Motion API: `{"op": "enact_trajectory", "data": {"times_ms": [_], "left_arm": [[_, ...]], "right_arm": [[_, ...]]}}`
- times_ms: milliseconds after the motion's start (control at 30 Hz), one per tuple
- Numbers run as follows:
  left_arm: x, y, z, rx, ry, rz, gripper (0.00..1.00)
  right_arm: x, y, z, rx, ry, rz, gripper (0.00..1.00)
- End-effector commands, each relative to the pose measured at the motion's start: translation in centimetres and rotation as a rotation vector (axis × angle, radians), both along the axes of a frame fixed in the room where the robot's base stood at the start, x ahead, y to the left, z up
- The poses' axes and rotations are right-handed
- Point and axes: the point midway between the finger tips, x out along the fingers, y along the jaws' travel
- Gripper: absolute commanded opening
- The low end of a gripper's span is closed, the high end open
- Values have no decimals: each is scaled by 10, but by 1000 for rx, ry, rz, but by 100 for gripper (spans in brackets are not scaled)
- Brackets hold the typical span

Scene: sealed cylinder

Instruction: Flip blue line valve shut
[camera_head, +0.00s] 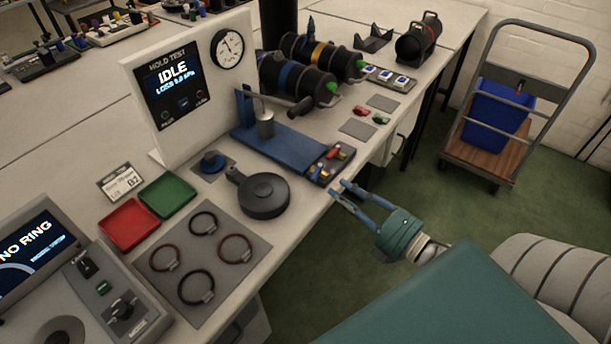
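A dark valve block (343,166) sits at the front end of the blue stand (278,143), near the table's front edge. It carries a red-handled lever (333,152) and a small blue-handled lever (318,169). The blue handle is too small for me to tell its exact angle. My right gripper (338,188) reaches in from the lower right. Its two blue fingers are apart and empty, with the tips just in front of the valve block at the table edge. I cannot tell whether they touch the block. My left gripper is not in view.
A round black lidded pan (263,195) and a grey mat (168,255) with several rings lie nearer. A test panel (190,80) reading IDLE stands behind the blue stand. Black cylinders (300,80) lie beyond. A cart with a blue bin (497,112) stands on the floor at right.

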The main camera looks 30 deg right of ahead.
Motion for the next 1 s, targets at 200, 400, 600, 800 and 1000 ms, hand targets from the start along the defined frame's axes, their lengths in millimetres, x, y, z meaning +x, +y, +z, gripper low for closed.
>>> {"op": "enact_trajectory", "data": {"times_ms": [200,400,600,800,1000], "left_arm": [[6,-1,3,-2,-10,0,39],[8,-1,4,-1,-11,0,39],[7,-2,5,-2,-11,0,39],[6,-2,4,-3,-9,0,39],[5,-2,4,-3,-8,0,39]], "right_arm": [[42,10,3,0,-4,0,24],[74,18,1,5,-2,-2,24],[89,22,0,4,0,-3,24],[91,23,0,5,1,-3,24],[91,23,0,5,1,-3,5]]}}
